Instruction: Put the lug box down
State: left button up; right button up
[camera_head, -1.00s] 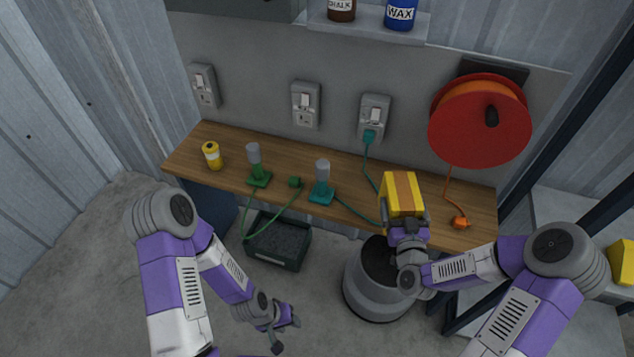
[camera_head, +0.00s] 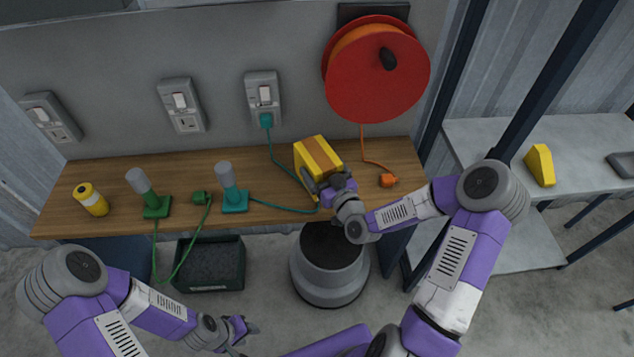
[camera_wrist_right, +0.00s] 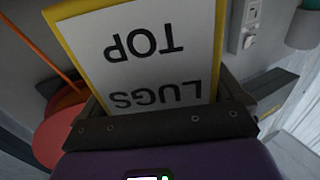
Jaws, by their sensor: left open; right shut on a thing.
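The lug box (camera_head: 312,150) is yellow with an orange-brown band. My right gripper (camera_head: 324,182) is shut on it over the right part of the wooden bench (camera_head: 390,155). In the right wrist view the box's white label (camera_wrist_right: 140,55) reads "LUGS TOP" upside down, between the dark jaws (camera_wrist_right: 160,115). I cannot tell whether the box touches the bench top. My left gripper (camera_head: 245,328) is open and empty, low in front of the bench.
On the bench stand a yellow can (camera_head: 91,199), a green-based tool (camera_head: 152,195) and a teal-based tool (camera_head: 231,190), with cords. An orange plug (camera_head: 388,181) lies right of the box. A red reel (camera_head: 376,75) hangs above. A grey drum (camera_head: 329,272) and dark crate (camera_head: 210,285) stand below.

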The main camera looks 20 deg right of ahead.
jog(key=shift+f+b, duration=0.75)
jog(key=shift+f, duration=1.55)
jog(key=shift+a, duration=0.1)
jog(key=shift+f, duration=0.1)
jog(key=o, duration=1.3)
jog(key=shift+f, duration=0.1)
